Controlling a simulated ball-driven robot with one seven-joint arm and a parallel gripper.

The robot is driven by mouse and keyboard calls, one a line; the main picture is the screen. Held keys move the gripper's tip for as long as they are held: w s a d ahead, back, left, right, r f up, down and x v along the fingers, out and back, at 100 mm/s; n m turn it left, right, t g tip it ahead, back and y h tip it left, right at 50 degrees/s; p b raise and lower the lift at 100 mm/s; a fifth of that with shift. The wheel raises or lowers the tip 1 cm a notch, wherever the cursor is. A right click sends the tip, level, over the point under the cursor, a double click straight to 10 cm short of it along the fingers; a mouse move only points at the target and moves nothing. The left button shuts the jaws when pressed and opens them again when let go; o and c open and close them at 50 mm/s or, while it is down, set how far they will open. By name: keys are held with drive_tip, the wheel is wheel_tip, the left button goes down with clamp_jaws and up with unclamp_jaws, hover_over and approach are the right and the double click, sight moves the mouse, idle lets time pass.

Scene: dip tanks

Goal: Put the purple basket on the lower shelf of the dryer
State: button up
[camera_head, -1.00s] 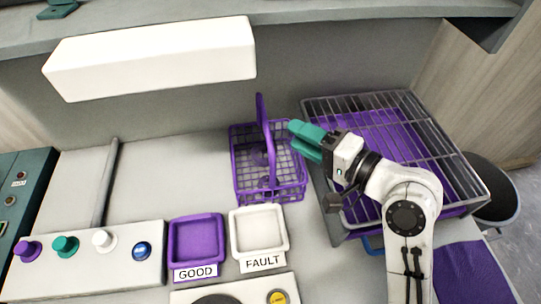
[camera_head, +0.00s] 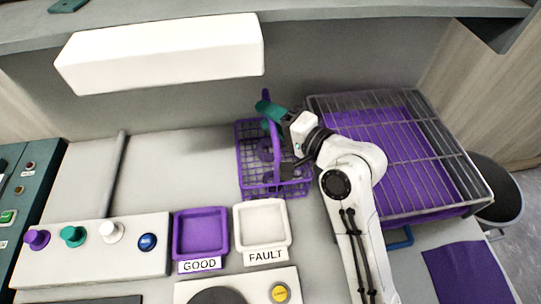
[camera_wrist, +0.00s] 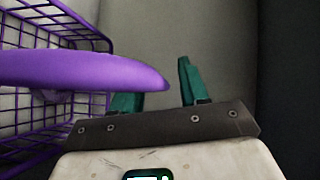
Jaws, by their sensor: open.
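The purple wire basket (camera_head: 250,185) stands upright on the grey worktop, with its tall handle (camera_head: 266,98) raised. Dark purple round parts show inside it. My gripper (camera_head: 268,112) has green fingers and is open at the top of the handle.
Purple GOOD tray (camera_head: 200,234) and white FAULT tray (camera_head: 262,224) sit in front of the basket. A knob panel (camera_head: 90,262) is at left. A white box (camera_head: 160,55) overhangs the back. A purple mat (camera_head: 465,272) and a dark round bin (camera_head: 500,185) are at right.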

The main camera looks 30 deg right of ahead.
clamp_jaws()
idle(0.3)
idle(1.0)
